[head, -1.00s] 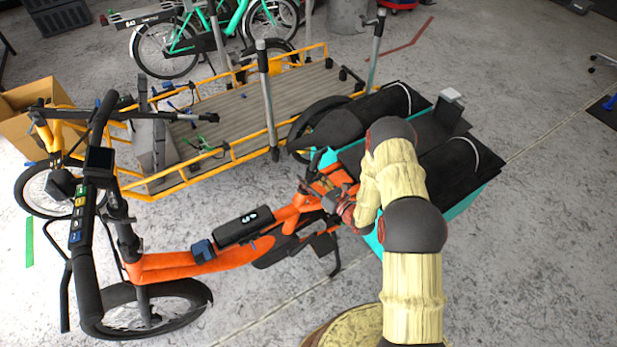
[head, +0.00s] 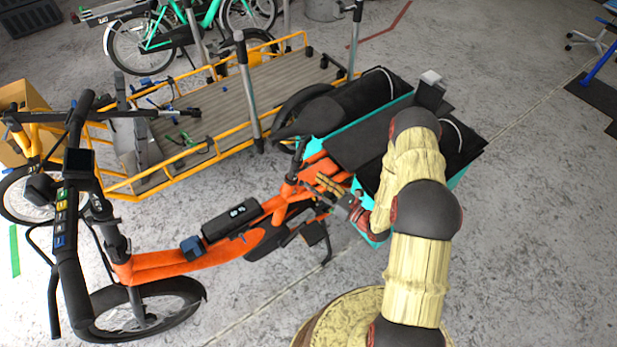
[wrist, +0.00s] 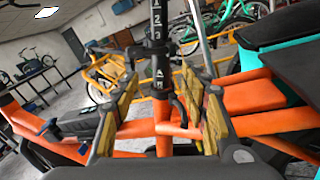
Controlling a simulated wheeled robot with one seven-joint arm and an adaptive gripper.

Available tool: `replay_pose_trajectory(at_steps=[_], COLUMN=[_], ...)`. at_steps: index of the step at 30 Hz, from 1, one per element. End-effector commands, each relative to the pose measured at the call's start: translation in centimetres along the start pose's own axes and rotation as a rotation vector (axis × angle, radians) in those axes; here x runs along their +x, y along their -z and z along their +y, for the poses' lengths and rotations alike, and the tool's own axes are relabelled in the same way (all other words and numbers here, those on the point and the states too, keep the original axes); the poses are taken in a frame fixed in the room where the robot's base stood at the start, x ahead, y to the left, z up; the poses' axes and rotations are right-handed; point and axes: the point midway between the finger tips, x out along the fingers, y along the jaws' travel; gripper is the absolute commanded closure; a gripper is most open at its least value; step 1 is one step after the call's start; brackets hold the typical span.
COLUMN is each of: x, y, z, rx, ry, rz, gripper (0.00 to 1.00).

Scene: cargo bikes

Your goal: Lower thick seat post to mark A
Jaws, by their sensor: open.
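The orange cargo bike (head: 190,263) stands across the head view. Its black saddle (head: 305,118) sits on a black seat post (head: 298,155) rising from the orange frame. In the wrist view the post (wrist: 158,45) is upright, with white marks 1, 2, 3 and, lower down, a letter that looks like A. Its foot enters the orange seat tube (wrist: 163,130), with a dark clamp lever (wrist: 181,108) beside it. My gripper (head: 325,186) is open and empty. In the wrist view its yellow-padded fingers (wrist: 160,82) stand left and right of the post line, apart from it. The saddle is out of the wrist view.
A turquoise rear box with black bags (head: 370,100) lies behind the saddle, close to my arm. A yellow cargo bike (head: 190,110) with upright grey posts stands beyond. Concrete floor (head: 540,250) is clear on the right.

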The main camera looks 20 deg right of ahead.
Motion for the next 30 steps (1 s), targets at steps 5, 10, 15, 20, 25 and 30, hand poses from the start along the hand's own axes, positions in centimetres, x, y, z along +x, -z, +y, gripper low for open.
replay_pose_trajectory(at_steps=[5, 10, 15, 20, 25, 30], x=[-0.7, -0.8, -0.8, -1.0, -3.2, -7.3], y=[0.0, 0.0, 0.4, 1.3, -0.6, -3.3], z=[0.0, 0.1, 0.8, 5.8, 14.6, 20.6], rx=[0.0, 0.0, -0.001, -0.036, -0.201, -0.439], ry=[0.0, 0.0, -0.023, -0.202, -0.56, -0.878], rz=[0.0, 0.0, 0.018, 0.131, 0.293, 0.425], gripper=[0.56, 0.56, 0.63, 0.72, 0.82, 0.92])
